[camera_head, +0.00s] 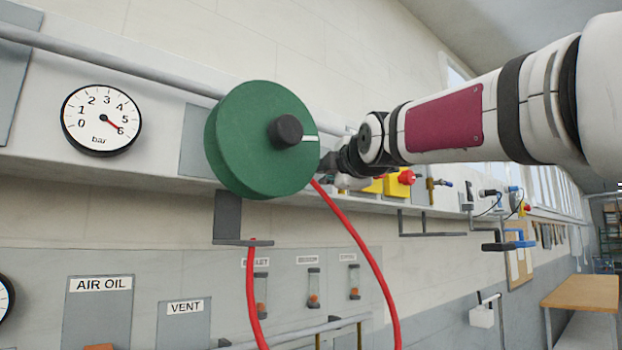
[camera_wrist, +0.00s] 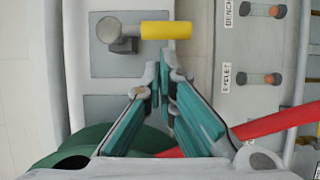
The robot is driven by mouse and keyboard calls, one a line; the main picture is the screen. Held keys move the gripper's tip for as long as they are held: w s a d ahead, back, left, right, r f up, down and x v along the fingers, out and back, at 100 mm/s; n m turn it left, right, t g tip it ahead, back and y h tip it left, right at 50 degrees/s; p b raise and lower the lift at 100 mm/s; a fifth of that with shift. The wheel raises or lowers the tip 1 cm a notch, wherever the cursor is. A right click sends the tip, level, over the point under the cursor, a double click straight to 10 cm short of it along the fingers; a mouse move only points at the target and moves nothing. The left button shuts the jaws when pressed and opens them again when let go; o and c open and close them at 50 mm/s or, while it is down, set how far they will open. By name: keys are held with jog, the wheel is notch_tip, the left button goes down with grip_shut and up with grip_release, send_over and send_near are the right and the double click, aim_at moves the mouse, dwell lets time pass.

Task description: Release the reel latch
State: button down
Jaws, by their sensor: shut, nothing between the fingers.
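A green reel (camera_head: 250,150) with a dark hub and a white mark stands out from the wall panel in the head view. Its edge (camera_wrist: 85,148) shows at the lower left of the wrist view. A red hose (camera_head: 355,245) hangs from it. In the wrist view a lever with a yellow handle (camera_wrist: 166,30) and a grey round pivot (camera_wrist: 108,30) sits on a grey plate; it looks like the latch. The handle lies sideways, pointing right. My gripper (camera_wrist: 164,78) is shut and empty, its teal fingers just below the handle; contact cannot be told. In the head view its fingers are hidden.
A pressure gauge (camera_head: 101,119) and a grey pipe (camera_head: 110,65) are left of the reel. A yellow box with a red button (camera_head: 405,177) is on the ledge to the right. The red hose (camera_wrist: 270,125) crosses the wrist view at the lower right. Small indicators line the panel.

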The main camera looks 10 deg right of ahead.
jog(key=shift+w, duration=0.35)
jog(key=shift+b, duration=0.35)
jog(key=shift+w+f+n+b, duration=0.15)
jog(key=shift+n+b, duration=0.15)
jog(key=shift+b, duration=0.2)
jog(key=shift+d, duration=0.1)
